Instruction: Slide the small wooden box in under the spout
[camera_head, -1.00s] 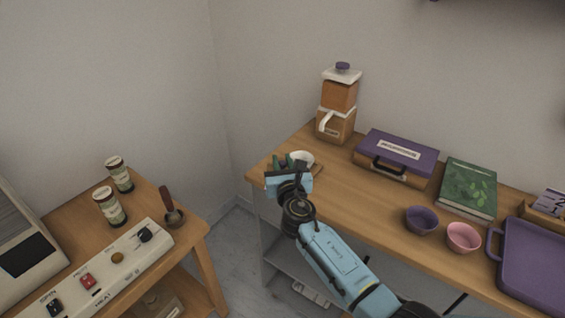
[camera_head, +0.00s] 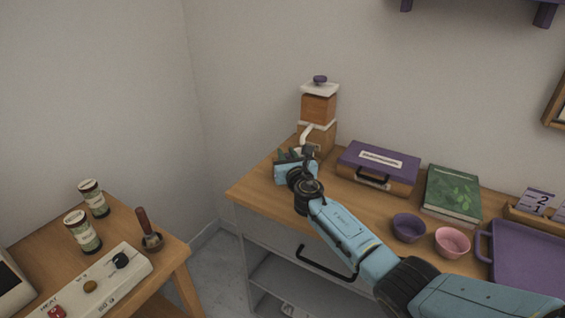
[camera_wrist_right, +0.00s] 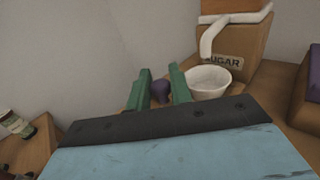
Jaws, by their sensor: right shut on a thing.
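The dispenser (camera_head: 318,108) stands at the back left of the wooden counter, with a white spout (camera_head: 307,132) on its front. In the right wrist view its base reads SUGAR and the spout (camera_wrist_right: 207,42) hangs above a white cup (camera_wrist_right: 209,80). My right gripper (camera_head: 289,155) is low over the counter's left end, close in front of the dispenser. In the wrist view its green fingers (camera_wrist_right: 161,88) are shut on a purple knob (camera_wrist_right: 161,92), left of the cup. The small wooden box is mostly hidden by the gripper; its outline cannot be told. My left gripper is out of view.
A purple-topped case (camera_head: 378,166), a green book (camera_head: 452,194), a purple bowl (camera_head: 408,227), a pink bowl (camera_head: 452,242) and a purple tray (camera_head: 528,262) stand to the right. A side table (camera_head: 108,222) with jars is at the left. Walls close the corner behind.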

